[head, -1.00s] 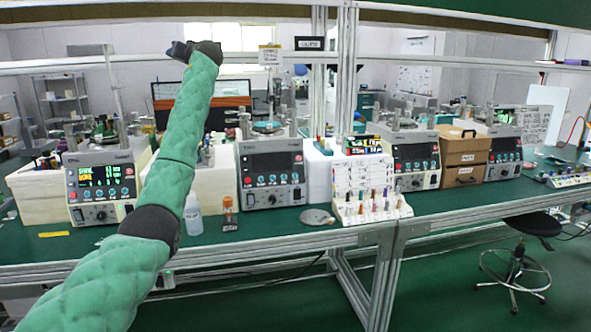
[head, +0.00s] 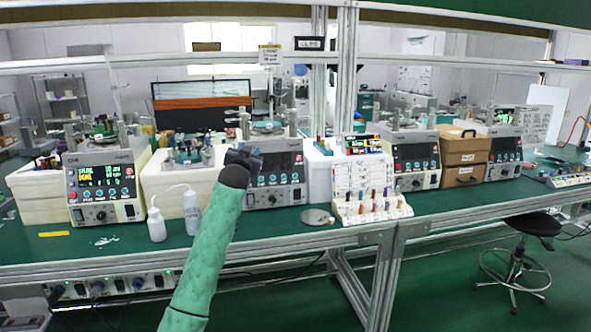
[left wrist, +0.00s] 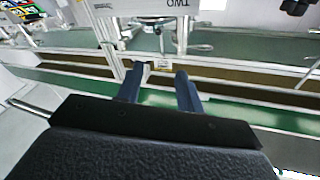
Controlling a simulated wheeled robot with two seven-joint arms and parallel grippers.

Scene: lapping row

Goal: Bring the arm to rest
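My left arm (head: 205,255), in a green quilted sleeve, rises from the bottom of the head view. Its dark left gripper (head: 243,158) shows in front of the middle lapping machine (head: 272,172) and covers part of that machine's left side. In the left wrist view the two blue-grey fingers of the left gripper (left wrist: 160,80) stand apart with nothing held between them. My right gripper is in neither view.
A green bench (head: 275,235) carries several lapping machines. Two white bottles (head: 156,222) (head: 192,210) stand left of my arm. A white rack of small coloured items (head: 372,195) and wooden drawers (head: 463,160) are farther right. A stool (head: 515,262) stands on the floor.

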